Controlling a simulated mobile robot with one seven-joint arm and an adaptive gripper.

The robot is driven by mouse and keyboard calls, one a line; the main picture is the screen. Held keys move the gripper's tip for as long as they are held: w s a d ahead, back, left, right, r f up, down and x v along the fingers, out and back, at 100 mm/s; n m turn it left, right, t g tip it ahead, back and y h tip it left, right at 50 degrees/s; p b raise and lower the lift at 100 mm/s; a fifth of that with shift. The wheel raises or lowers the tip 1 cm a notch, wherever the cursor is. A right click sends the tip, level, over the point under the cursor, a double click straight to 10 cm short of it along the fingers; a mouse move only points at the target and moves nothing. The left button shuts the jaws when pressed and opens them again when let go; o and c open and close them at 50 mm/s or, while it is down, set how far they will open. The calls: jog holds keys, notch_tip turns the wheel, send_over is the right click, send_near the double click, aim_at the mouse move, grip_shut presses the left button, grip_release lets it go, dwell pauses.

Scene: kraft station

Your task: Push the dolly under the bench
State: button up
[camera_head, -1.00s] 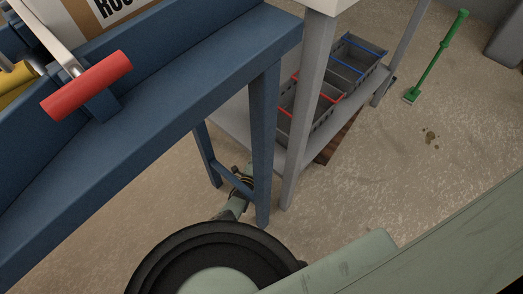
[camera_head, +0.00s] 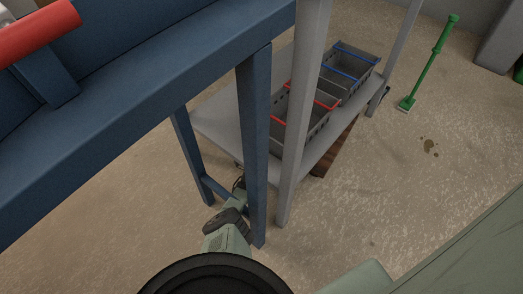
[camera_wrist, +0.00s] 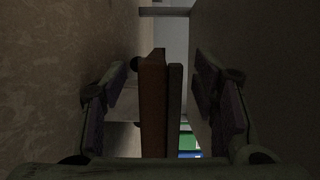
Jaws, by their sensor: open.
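The dolly (camera_head: 336,152) is a low brown wooden board. In the head view only a strip of it shows, beyond the near leg and along the far edge of the grey bench's lower shelf (camera_head: 222,122); the rest is hidden by the shelf. In the wrist view the dolly (camera_wrist: 153,105) stands edge-on as a brown slab between my fingers. My gripper (camera_wrist: 162,78) is open, with fingers on both sides of the slab; the dim picture does not show whether they touch it. In the head view my forearm reaches behind the blue leg, and my fingertips are hidden.
The grey bench leg (camera_head: 298,120) and blue bench leg (camera_head: 255,145) stand close to my arm. Grey baskets with red handles (camera_head: 302,118) and blue handles (camera_head: 348,70) sit on the shelf. The floor there is clear apart from a stain (camera_head: 430,147).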

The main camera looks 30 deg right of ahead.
jog(key=shift+c, duration=0.6)
grip_shut()
dwell(0.5)
